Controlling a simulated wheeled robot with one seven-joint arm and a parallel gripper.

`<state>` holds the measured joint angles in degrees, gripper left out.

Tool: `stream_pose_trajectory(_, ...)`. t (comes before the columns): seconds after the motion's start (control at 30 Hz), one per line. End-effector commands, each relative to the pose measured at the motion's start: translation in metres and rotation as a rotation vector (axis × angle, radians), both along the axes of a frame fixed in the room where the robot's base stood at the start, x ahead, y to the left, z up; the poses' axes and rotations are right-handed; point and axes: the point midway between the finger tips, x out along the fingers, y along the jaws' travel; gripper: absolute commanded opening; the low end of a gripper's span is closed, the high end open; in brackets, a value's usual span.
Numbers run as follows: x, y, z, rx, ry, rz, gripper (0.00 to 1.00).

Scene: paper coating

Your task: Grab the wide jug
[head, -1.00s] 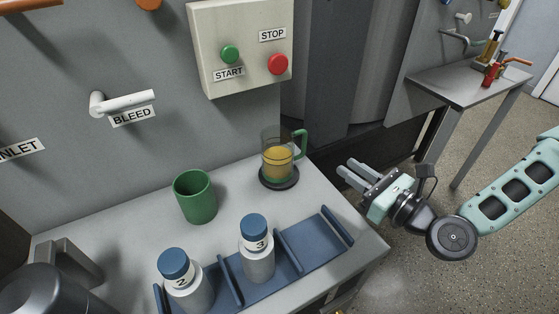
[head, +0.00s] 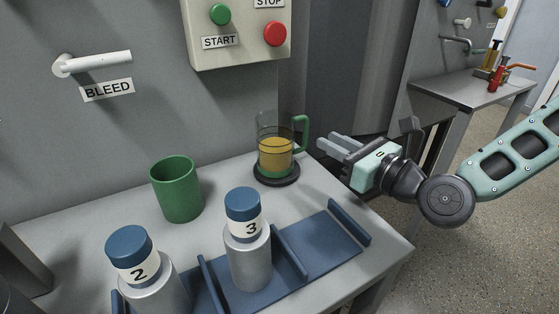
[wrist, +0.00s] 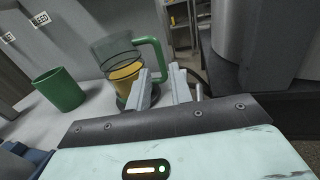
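The wide jug (head: 275,151) is clear with a green handle and amber liquid in it. It stands upright on a dark round coaster (head: 277,175) near the back right of the table. Its handle faces right, toward my gripper. My gripper (head: 323,147) is just right of the jug, its fingers pointing left at the handle. In the wrist view the jug (wrist: 124,72) is beyond the fingers, and the gripper (wrist: 163,82) has a gap between its fingertips with nothing held. The fingertips overlap the jug's lower right side there; contact is not clear.
A green cup (head: 177,190) stands left of the jug. Bottles labelled 2 (head: 150,290) and 3 (head: 249,262) stand in a blue rack (head: 325,240) at the front. A control box (head: 240,50) with buttons hangs behind. A side table (head: 470,95) is at the right.

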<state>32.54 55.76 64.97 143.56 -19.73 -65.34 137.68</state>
Motion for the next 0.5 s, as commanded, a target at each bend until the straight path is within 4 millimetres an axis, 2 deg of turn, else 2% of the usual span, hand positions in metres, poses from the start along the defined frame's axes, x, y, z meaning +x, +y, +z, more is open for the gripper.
stream_pose_trajectory(0.03,0.009,0.01,0.001,-0.001,-0.005,0.002,0.22)
stream_pose_trajectory(0.1,0.017,0.019,0.001,0.0,-0.003,0.001,0.22)
stream_pose_trajectory(0.37,0.032,0.033,0.0,0.001,-0.001,0.001,0.22)
stream_pose_trajectory(0.5,0.042,0.045,-0.008,-0.001,-0.002,0.002,0.22)
